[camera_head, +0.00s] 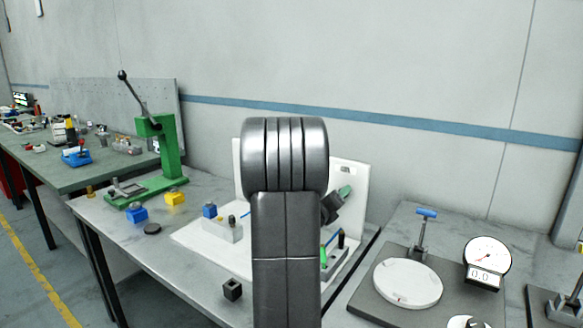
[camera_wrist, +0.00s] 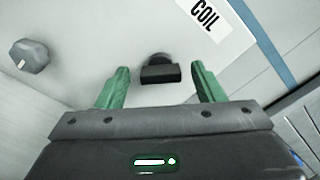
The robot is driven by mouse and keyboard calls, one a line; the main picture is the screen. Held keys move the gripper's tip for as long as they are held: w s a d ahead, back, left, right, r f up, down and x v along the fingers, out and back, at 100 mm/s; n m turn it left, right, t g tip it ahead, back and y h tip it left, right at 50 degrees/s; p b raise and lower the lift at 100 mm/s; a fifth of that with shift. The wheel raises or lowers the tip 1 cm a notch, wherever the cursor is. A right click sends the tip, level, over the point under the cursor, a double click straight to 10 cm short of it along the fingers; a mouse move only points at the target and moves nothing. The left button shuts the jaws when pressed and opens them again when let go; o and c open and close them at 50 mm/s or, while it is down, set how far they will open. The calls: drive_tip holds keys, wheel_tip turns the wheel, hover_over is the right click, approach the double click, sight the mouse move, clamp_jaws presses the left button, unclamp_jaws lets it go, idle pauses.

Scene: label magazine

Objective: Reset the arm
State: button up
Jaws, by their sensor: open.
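My gripper (camera_wrist: 159,68) shows in the wrist view with its two green fingers spread apart and nothing held between them. A small dark block with a rounded top (camera_wrist: 160,73) appears between the fingertips, with a gap on both sides. It seems to sit on the pale surface beyond; its distance is unclear. In the head view my arm stands upright in the middle. A green fingertip of my gripper (camera_head: 345,193) shows to its right, in front of a white upright panel (camera_head: 354,172). My arm hides much of this panel and the station's middle.
In the head view, a green lever press (camera_head: 167,150), blue block (camera_head: 137,215) and yellow block (camera_head: 175,198) stand left. A round white plate (camera_head: 407,283) and dial gauge (camera_head: 487,252) stand right.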

drive_tip(key=shift+w+d, duration=0.25)
drive_tip(key=shift+w, duration=0.1)
idle(0.3)
drive_tip(key=s+a+m+p, duration=0.6)
drive_tip(key=s+m, duration=0.3)
drive_tip(key=s, duration=0.2)
drive_tip(key=shift+a, duration=0.5)
idle(2.2)
